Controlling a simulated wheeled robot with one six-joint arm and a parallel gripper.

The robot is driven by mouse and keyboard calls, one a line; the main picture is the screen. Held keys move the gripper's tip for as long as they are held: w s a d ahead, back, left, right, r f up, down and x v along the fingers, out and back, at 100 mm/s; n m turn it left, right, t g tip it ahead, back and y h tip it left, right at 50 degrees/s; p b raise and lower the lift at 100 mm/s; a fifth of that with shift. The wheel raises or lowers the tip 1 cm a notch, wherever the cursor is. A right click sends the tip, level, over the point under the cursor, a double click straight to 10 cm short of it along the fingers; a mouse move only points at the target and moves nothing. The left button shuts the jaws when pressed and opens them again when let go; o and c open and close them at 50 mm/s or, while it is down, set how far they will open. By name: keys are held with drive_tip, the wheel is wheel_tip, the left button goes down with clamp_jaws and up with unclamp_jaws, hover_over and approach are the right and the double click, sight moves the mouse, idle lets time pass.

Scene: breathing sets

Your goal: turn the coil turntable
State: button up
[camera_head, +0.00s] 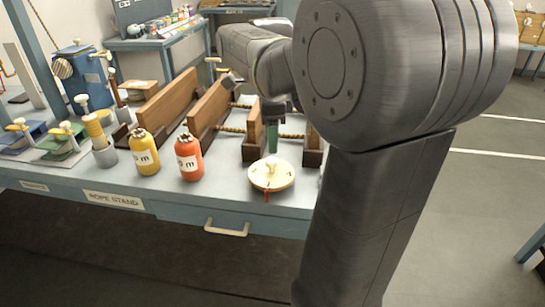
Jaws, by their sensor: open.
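A round cream disc with a pale knob in its middle, which looks like the coil turntable (262,181), sits near the front edge of the bench. A small red mark or pointer sticks out at its front rim. My gripper (270,108) is small and partly hidden at the end of my arm, above and behind the disc. It is open and apart from the disc. A green upright cylinder (272,136) shows just below it; I cannot tell whether they touch. My arm covers the bench to the right of the disc.
A red bottle (189,160) and a yellow bottle (145,155) stand left of the disc. Wooden boards (168,103) and dark wooden stands with rope are behind. A drawer handle (226,229) projects from the bench front. The bench top (222,178) between red bottle and disc is clear.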

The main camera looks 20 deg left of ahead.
sight(272, 159)
wheel_tip(272, 159, down, 6)
drive_tip(key=shift+r+b, duration=0.1)
drive_tip(key=shift+b, duration=0.2)
drive_tip(key=c, duration=1)
